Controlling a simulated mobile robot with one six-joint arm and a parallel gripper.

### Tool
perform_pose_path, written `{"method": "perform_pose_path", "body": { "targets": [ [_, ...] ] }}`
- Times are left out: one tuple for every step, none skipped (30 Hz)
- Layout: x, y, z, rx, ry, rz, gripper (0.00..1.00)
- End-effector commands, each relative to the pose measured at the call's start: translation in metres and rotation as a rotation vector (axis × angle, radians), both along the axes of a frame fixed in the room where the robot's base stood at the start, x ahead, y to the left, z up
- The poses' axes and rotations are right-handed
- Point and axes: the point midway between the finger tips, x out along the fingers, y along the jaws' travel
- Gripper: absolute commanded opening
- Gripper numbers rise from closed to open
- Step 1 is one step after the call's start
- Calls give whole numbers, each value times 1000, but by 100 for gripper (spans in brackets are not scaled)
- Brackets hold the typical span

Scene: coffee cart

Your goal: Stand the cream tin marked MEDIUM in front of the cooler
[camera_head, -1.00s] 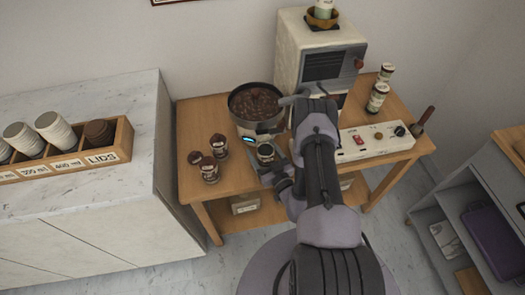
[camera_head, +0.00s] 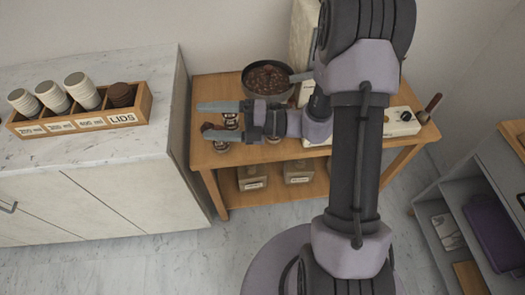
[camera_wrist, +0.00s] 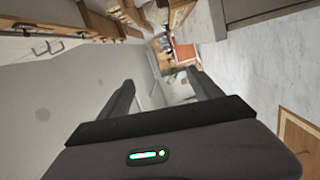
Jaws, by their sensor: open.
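My gripper (camera_head: 215,120) is open, its fingers pointing left above the left part of the wooden cart (camera_head: 205,160). The wrist view shows no tin between its fingers. Small jars with dark lids (camera_head: 230,121) stand on the cart under and behind the fingers, partly covered. Part of another small container (camera_head: 273,139) shows below my wrist. The cooler seems to be the cream box (camera_head: 303,40) at the back; my arm hides its front and the area before it. I cannot read MEDIUM anywhere, and the right-hand tins are hidden.
A pan of beans (camera_head: 268,78) sits behind my gripper. A white panel with a knob (camera_head: 403,120) is at the cart's right. Boxes (camera_head: 252,178) stand on the lower shelf. The marble counter at left holds a cup-and-lid rack (camera_head: 148,104). A grey shelf unit (camera_head: 455,195) stands right.

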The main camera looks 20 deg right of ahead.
Motion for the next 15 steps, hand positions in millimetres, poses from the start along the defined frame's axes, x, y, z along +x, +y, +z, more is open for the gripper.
{"method": "perform_pose_path", "body": {
  "targets": [
    [-36,28,29,-202,-254,177,74],
    [-61,41,39,-327,-423,294,74],
    [-93,50,47,-485,-657,450,74],
    [-116,52,50,-597,-837,571,74],
    [-136,51,51,-704,-1018,692,74],
    [-158,43,52,-838,-1263,857,74],
    [-170,35,52,-932,-1440,981,74],
    [-179,26,54,-1017,-1611,1103,74],
    [-187,11,57,-1120,-1818,1263,74],
    [-190,1,61,-1187,-1956,1377,74],
    [-191,-8,66,-1248,-2079,1485,74],
    [-191,-19,73,-1316,-2213,1617,74],
    [-191,-26,78,1337,2262,-1680,74],
    [-190,-31,83,1284,2178,-1644,74],
    [-189,-37,89,1229,2090,-1607,74]
  ]
}}
